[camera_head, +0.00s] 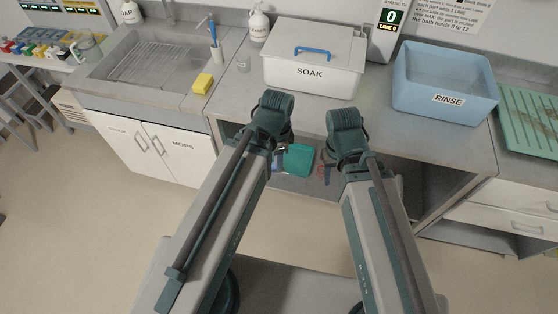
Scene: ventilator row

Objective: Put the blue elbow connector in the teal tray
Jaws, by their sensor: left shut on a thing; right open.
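My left gripper (279,150) hangs below the end of my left arm, in front of the open space under the counter, mostly hidden by the arm. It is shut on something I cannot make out. A teal object (299,160) shows just right of it; I cannot tell whether it is held or lies on the lower shelf. My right gripper (327,174) is open, to the right of the teal object. A green-teal ribbed tray (531,122) lies on the counter at the far right. I cannot clearly identify the blue elbow connector.
The lidded white SOAK box (313,73) with a blue handle and the blue RINSE tub (444,82) stand on the counter (430,142). A sink (150,62) and yellow sponge (203,83) are at left. The counter's front edge is close to both arms.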

